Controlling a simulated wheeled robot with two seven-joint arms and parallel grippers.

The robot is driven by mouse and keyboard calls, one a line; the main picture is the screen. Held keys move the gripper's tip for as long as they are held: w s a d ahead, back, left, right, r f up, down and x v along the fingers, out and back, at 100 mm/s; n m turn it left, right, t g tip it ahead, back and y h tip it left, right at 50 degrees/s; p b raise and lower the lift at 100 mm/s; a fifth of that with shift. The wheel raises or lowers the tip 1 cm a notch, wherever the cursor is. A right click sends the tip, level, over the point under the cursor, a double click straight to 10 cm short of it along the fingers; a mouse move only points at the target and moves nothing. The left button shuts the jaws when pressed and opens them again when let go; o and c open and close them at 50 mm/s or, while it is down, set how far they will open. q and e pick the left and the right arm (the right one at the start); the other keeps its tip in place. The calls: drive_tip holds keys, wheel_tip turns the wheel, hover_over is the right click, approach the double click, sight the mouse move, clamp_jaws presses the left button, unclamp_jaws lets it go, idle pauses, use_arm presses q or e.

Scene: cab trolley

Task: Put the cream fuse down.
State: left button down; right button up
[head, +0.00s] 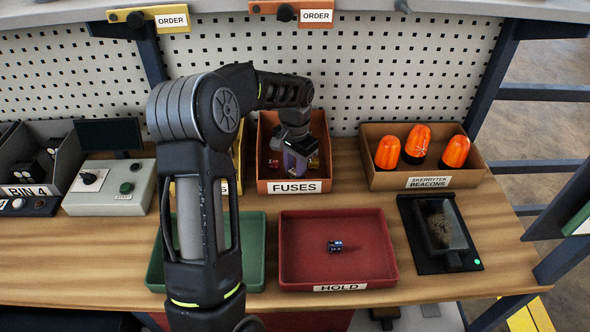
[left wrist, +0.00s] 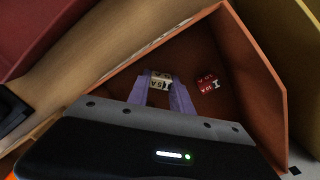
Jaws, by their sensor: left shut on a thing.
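My left gripper (head: 297,165) reaches down into the orange bin labelled FUSES (head: 294,187). In the left wrist view its purple fingers (left wrist: 161,88) are shut on the cream fuse (left wrist: 160,80), which has dark lettering. The fuse is inside the bin's walls; I cannot tell whether it touches the floor. In the head view the gripper hides it. A red fuse (left wrist: 208,84) lies in the bin beside the held one, apart from it. My right gripper is not in view.
A red HOLD tray (head: 295,262) in front holds a dark blue fuse (head: 335,246). A green tray (head: 255,235) is left of it, partly behind my arm. A beacon box (head: 440,181) stands right, with a black device (head: 440,232) before it. A perforated panel rises behind.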

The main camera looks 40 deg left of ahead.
use_arm(q)
drive_tip(key=c, duration=1.1)
unclamp_jaws()
drive_tip(key=shift+f, duration=0.1)
drive_tip(key=shift+c, duration=0.2)
wheel_tip(320, 180, up, 12)
drive_tip(key=b, duration=0.1)
drive_tip(key=shift+r, duration=0.2)
